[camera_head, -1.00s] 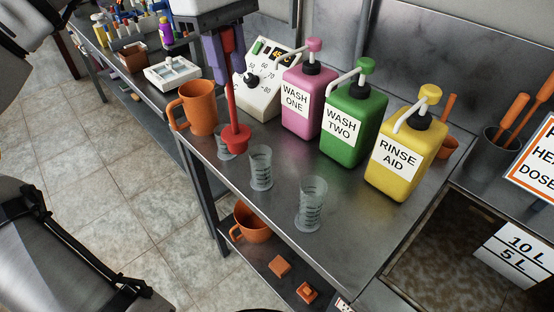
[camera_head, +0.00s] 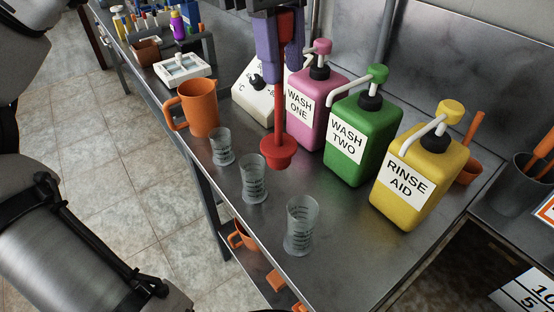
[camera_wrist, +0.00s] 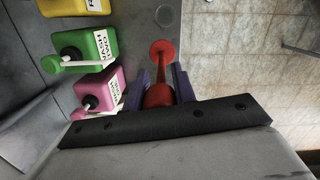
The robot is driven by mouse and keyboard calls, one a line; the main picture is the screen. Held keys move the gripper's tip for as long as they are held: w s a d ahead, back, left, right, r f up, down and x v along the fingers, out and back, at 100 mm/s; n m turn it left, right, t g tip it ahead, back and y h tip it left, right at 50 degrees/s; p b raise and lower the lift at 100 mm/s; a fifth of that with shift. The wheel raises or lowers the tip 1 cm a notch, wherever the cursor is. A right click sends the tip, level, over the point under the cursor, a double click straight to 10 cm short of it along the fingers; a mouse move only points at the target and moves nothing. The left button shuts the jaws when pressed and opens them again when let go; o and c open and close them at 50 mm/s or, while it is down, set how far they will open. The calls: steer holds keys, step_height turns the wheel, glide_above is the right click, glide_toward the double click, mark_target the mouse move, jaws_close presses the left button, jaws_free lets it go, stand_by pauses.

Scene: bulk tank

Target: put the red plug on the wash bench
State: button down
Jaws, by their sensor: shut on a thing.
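The red plug (camera_head: 279,150) has a long stem and a round flared foot. My gripper (camera_head: 280,60) is shut on the upper part of its stem and holds it upright, foot down. In the wrist view the red plug (camera_wrist: 162,55) extends out from between the purple fingers of my gripper (camera_wrist: 160,92). The wash bench (camera_head: 330,215) is the grey metal top beneath it. The foot appears in front of the pink WASH ONE bottle (camera_head: 315,105), near the measuring cups. I cannot tell whether the foot touches the bench.
Clear measuring cups (camera_head: 253,178) stand along the front edge. An orange jug (camera_head: 200,108) and a white dial box (camera_head: 255,92) stand to the left. Green WASH TWO (camera_head: 352,138) and yellow RINSE AID (camera_head: 412,180) bottles stand to the right. Bare bench lies between cups and bottles.

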mark_target(281, 145)
step_height(281, 145, down, 14)
steer(key=shift+f+b, duration=0.25)
steer(key=shift+b, duration=0.05)
steer(key=shift+f, duration=0.25)
steer(key=c, duration=1.1)
jaws_free()
steer(key=shift+c, duration=0.2)
steer(key=shift+r, duration=0.1)
steer(key=r, duration=0.8)
steer(key=w+a+r, duration=0.1)
steer(key=r, duration=0.3)
steer(key=shift+w+r+p, duration=0.1)
steer(key=shift+p, duration=0.2)
